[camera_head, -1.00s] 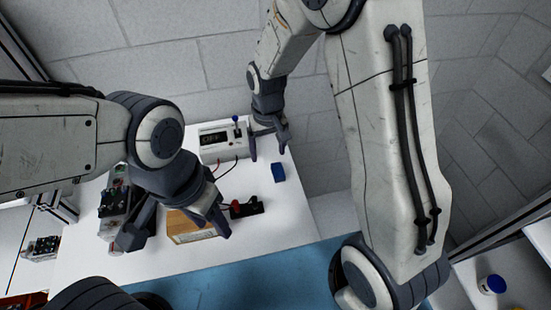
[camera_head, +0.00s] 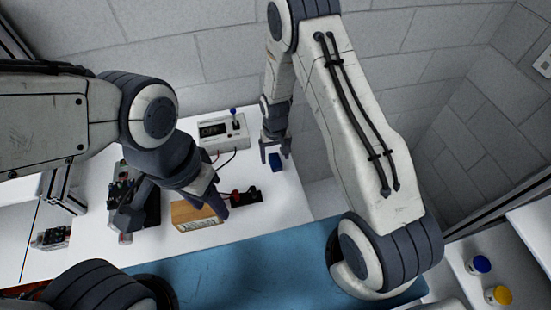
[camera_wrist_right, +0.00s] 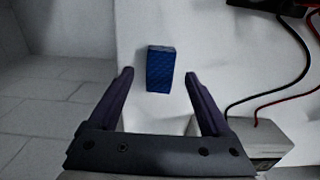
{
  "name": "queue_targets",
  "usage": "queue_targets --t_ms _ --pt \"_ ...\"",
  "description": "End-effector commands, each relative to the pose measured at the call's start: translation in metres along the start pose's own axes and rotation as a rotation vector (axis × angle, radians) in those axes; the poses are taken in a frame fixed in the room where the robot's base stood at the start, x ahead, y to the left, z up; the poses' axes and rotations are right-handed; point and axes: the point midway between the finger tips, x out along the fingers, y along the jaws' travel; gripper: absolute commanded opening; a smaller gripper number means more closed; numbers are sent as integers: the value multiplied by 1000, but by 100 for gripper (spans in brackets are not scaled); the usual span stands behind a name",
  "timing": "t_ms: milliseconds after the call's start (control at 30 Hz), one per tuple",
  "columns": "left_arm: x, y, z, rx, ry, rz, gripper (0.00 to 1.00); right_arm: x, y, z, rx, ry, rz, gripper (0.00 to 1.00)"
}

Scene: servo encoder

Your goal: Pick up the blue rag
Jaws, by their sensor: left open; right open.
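The blue rag (camera_head: 275,162) is a small blue block-like piece on the white table near its right edge. In the right wrist view the rag (camera_wrist_right: 160,69) lies flat and alone, ahead of the fingertips and roughly centred between them. My right gripper (camera_head: 274,153) is open and empty at the rag in the head view; its fingers also show in the right wrist view (camera_wrist_right: 159,74). I cannot tell its height above the table. My left gripper (camera_head: 175,212) is open, over the brown box, with no rag near it.
A white device with a display (camera_head: 221,132) stands behind the rag, with red and black wires. A brown box (camera_head: 197,216) and a black holder (camera_head: 244,198) are left of the rag. Blue and yellow-lidded jars (camera_head: 480,265) stand at the far right.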

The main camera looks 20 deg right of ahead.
Motion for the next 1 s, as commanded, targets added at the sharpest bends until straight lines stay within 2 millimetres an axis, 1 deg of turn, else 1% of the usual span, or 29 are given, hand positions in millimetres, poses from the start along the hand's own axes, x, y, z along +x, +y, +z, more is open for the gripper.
queue_targets --t_ms 33,200,433,467,500,567,600,667,1000 --pt "-6 0 0 1 0 0 50 5 0 1 0 -3 0 82" --pt "-9 1 0 1 0 0 50 18 0 0 0 0 -1 82" --pt "-8 1 0 1 0 0 50 19 0 0 0 1 -1 82" --pt "-8 1 0 1 0 0 50 19 0 0 0 1 -1 75" --pt "-8 1 0 1 0 0 50 19 0 0 0 1 -1 60" --pt "-8 1 0 1 0 0 50 19 0 0 0 1 -1 37" --pt "-8 1 0 1 0 0 50 19 0 0 0 1 -1 21" --pt "-8 1 0 1 0 0 50 19 0 0 0 1 -1 0" --pt "-6 0 0 1 0 0 50 17 0 0 0 1 -1 0"
